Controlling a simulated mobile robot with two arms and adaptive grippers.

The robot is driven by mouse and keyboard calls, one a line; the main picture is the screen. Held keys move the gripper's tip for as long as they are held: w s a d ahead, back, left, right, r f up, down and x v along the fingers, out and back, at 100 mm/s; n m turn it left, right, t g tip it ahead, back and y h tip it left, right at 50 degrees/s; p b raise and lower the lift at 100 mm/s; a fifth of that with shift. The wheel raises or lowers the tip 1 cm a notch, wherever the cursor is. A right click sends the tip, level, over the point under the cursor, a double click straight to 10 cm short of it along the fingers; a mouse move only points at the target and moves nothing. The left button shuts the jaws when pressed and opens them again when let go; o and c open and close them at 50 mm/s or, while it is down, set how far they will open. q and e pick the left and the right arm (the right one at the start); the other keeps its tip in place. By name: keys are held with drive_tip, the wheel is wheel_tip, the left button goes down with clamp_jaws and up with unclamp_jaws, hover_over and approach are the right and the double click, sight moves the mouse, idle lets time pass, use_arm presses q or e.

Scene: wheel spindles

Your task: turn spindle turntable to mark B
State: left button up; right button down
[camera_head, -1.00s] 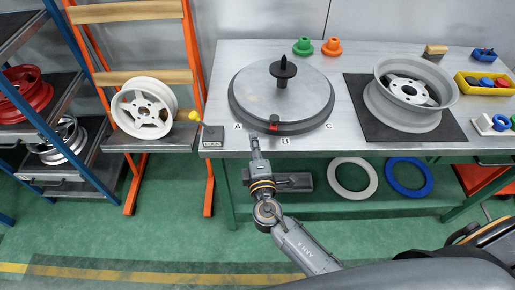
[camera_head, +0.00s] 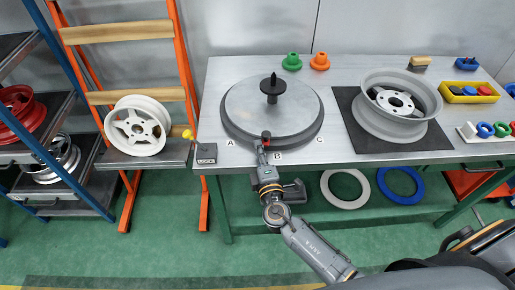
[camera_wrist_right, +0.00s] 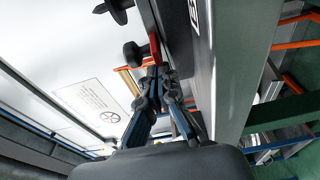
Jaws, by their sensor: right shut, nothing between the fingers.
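The spindle turntable (camera_head: 250,98) is a grey disc with a dark rim and a black central spindle (camera_head: 272,88). Its dark knob (camera_head: 266,134) and red pointer sit at the front rim, between marks A (camera_head: 230,142) and B (camera_head: 278,155), closer to B. Mark C (camera_head: 320,139) is further right. My right gripper (camera_head: 263,148) is shut and empty, its tips at the front rim close by the knob. In the right wrist view, the fingertips (camera_wrist_right: 160,76) are close to the knob (camera_wrist_right: 133,53) and red pointer (camera_wrist_right: 154,46); contact is unclear. My left gripper is not in view.
A LOCK block (camera_head: 206,154) with a yellow-tipped lever stands at the table's front left corner. A grey wheel (camera_head: 397,104) lies on a black mat right of the turntable. Green (camera_head: 292,62) and orange (camera_head: 320,61) cones stand behind. Bare table separates turntable and mat.

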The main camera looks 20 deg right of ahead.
sight(269, 145)
drive_tip(key=d, duration=0.1)
drive_tip(key=s+d+n+y+b, duration=0.1)
drive_tip(key=d+y+b, duration=0.1)
drive_tip(key=shift+s+f, duration=0.15)
drive_tip(key=shift+f, duration=0.15)
drive_tip(key=shift+s+d+n+y+b, duration=0.15)
drive_tip(key=shift+d+n+y+b, duration=0.05)
drive_tip(key=shift+n+y+b, duration=0.2)
drive_tip(key=shift+d+r, duration=0.1)
drive_tip(key=shift+r, duration=0.15)
